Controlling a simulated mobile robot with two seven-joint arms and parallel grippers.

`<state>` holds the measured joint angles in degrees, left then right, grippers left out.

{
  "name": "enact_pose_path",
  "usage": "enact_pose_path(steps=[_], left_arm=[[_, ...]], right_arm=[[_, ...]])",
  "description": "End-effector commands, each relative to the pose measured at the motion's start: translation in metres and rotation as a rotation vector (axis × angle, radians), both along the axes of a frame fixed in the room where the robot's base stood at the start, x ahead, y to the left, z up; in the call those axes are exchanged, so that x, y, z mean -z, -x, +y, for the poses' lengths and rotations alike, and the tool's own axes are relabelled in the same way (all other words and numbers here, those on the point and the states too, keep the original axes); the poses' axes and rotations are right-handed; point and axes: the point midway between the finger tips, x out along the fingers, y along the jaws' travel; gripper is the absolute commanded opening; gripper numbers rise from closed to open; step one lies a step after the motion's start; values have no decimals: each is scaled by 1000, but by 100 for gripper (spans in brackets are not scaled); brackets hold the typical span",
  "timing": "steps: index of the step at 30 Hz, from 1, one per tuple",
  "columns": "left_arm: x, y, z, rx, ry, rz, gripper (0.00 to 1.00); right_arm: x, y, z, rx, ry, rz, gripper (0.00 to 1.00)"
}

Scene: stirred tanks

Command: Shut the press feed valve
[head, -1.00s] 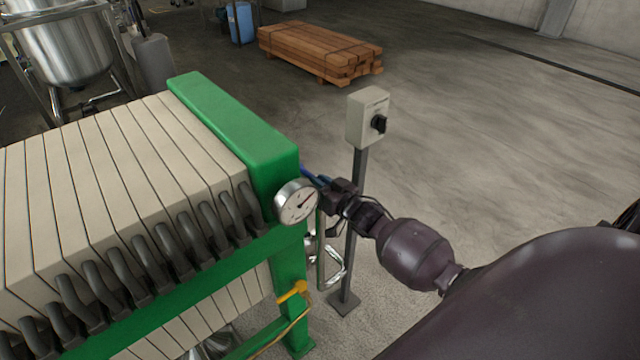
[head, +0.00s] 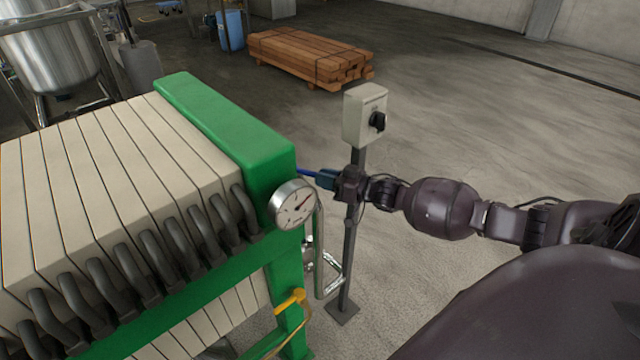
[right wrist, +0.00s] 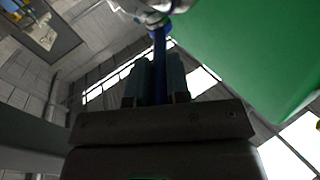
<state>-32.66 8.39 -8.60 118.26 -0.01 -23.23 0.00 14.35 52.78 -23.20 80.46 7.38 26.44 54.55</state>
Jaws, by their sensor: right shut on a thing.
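The press feed valve shows its blue lever (head: 307,173) sticking out from behind the green end plate of the press in the head view. My right gripper (head: 326,179) is shut on this lever, beside the pressure gauge. In the right wrist view the blue lever (right wrist: 159,62) runs between the two fingers (right wrist: 158,80) up to a shiny metal valve body (right wrist: 155,14) at the top edge. In the head view the valve body is hidden behind the green plate. My left gripper is not in view.
The green press end plate (head: 225,135) and a round gauge (head: 293,205) are close to my right gripper. A grey switch box (head: 364,115) on a post stands just behind it. A yellow handle (head: 291,299) sits lower on the press. Open floor lies to the right.

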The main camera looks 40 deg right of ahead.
Motion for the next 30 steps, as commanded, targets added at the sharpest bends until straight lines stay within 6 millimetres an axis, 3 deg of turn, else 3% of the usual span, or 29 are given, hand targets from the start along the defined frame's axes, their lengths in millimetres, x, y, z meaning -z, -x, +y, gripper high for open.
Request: enact_pose_path(steps=[7,26,27,30], left_arm=[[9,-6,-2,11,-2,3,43],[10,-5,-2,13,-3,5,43],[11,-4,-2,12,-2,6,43],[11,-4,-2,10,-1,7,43]], right_arm=[[4,-4,-7,-80,1,4,0],[0,-6,-10,-117,0,-1,0],[0,-6,-10,-117,0,-1,20],[0,-6,-10,-117,0,-1,35]])
